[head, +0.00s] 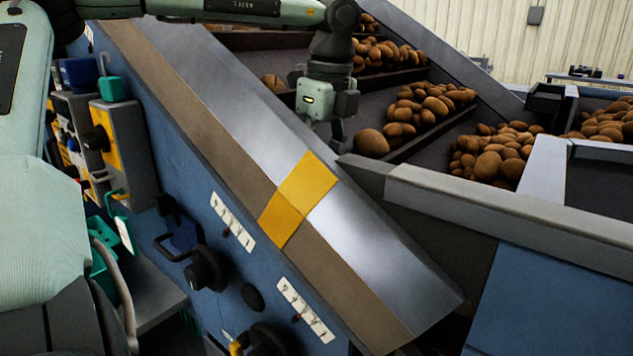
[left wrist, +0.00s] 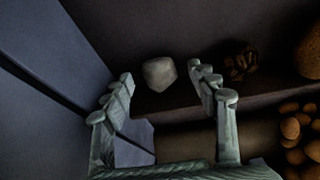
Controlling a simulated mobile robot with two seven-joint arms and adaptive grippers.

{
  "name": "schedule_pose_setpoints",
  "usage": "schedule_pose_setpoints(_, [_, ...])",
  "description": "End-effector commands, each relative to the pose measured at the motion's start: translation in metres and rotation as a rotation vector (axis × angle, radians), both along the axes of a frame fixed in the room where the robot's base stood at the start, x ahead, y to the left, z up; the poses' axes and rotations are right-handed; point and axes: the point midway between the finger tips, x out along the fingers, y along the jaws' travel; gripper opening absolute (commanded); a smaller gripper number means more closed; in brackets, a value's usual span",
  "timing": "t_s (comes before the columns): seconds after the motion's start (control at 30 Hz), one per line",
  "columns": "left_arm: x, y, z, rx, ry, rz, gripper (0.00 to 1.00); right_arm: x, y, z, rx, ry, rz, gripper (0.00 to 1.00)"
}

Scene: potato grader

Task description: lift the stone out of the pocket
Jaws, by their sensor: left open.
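The stone (left wrist: 159,73) is a pale grey, angular lump in the left wrist view. It lies on a dark surface by a ledge (left wrist: 190,97). My left gripper (left wrist: 161,74) is open, with one finger on each side of the stone in the picture. I cannot tell whether the fingertips are level with it or short of it, and no contact shows. In the head view the left gripper (head: 337,128) points down behind the grader's metal side rim (head: 375,255). The rim hides the stone there. My right gripper is not in view.
A dark, rough clod (left wrist: 240,62) lies right of the stone, with several potatoes (left wrist: 300,130) further right. A blue-grey side wall (left wrist: 60,50) stands close on the left. In the head view, potatoes (head: 430,105) lie in rows along the sloping deck's cleats.

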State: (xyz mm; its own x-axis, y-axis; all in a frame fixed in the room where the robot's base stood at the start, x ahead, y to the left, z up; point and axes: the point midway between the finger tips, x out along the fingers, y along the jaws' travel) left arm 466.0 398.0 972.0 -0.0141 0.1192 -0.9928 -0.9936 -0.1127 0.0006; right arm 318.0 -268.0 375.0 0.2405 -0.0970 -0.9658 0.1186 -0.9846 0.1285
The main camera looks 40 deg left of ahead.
Motion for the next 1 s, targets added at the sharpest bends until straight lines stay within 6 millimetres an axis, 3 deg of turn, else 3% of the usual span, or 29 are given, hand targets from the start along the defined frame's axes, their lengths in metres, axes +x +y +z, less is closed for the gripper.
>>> schedule_pose_setpoints(0.27, [0.0002, 0.0003, -0.0034, 0.000, -0.002, 0.000, 0.58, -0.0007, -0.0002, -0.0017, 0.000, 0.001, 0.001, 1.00])
schedule_pose_setpoints(0.7, [0.0002, 0.0004, -0.0030, 0.001, -0.002, 0.000, 0.04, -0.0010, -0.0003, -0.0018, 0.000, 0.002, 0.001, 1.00])
schedule_pose_setpoints(1.0, [0.0005, 0.0004, -0.0005, 0.001, -0.003, 0.000, 0.04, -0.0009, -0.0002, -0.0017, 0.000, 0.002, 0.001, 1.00])
